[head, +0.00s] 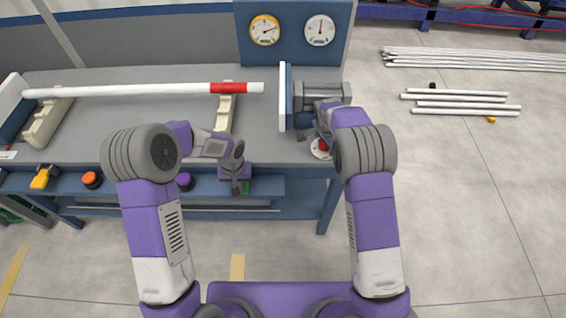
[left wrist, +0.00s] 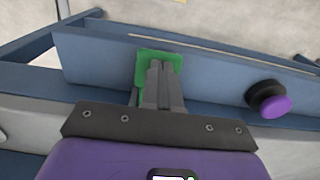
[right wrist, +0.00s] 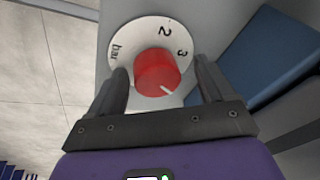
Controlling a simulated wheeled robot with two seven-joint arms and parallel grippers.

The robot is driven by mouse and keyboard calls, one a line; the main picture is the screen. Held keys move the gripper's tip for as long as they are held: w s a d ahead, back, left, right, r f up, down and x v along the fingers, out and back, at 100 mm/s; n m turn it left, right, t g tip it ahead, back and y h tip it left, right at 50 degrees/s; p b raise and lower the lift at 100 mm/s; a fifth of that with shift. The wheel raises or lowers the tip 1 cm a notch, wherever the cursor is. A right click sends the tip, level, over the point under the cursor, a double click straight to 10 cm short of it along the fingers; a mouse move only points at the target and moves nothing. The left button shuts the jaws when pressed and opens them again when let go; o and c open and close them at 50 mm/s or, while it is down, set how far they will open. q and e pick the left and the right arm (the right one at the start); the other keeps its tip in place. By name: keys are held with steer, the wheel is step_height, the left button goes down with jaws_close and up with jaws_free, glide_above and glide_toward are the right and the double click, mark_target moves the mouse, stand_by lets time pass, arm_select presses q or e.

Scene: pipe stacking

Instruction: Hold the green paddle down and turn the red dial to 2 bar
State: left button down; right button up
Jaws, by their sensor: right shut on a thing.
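The green paddle (left wrist: 150,55) is on the bench's front rail, and its edge shows in the head view (head: 245,187). My left gripper (head: 240,186) has its fingers together over the paddle, appearing to touch it; how far it is pressed I cannot tell. The red dial (right wrist: 157,72) sits on a white scale plate (right wrist: 128,32) marked 2, 3 and bar. Its white pointer line aims at the lower right of the picture, away from the 2. My right gripper (right wrist: 163,85) has one finger on each side of the dial, gripping it. In the head view the dial (head: 323,146) is partly hidden.
Two gauges, one yellow-rimmed (head: 264,30) and one white-rimmed (head: 319,30), hang on the blue back panel. A white pipe with a red band (head: 140,91) lies across supports. Orange (head: 92,180) and purple (left wrist: 274,105) knobs sit on the rail. Loose pipes (head: 460,104) lie on the right floor.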

steer(key=shift+s+f+g, duration=0.15)
steer(key=shift+s+f, duration=0.1)
steer(key=shift+f, duration=0.35)
steer(key=shift+s+f+g, duration=0.15)
steer(key=shift+s+f, duration=0.1)
steer(key=shift+f, duration=0.35)
steer(key=shift+w+d+r, duration=0.15)
steer(key=shift+r, duration=0.15)
steer(key=shift+w+d+r, duration=0.1)
steer(key=shift+d+r, duration=0.05)
steer(key=shift+r, duration=0.35)
steer(key=shift+w+r, duration=0.1)
steer(key=shift+r, duration=0.05)
steer(key=c, duration=0.7)
steer(key=o, duration=0.7)
steer(key=shift+r, duration=0.1)
steer(key=shift+w+v, duration=0.25)
steer(key=shift+v, duration=0.85)
steer(key=shift+r, duration=0.1)
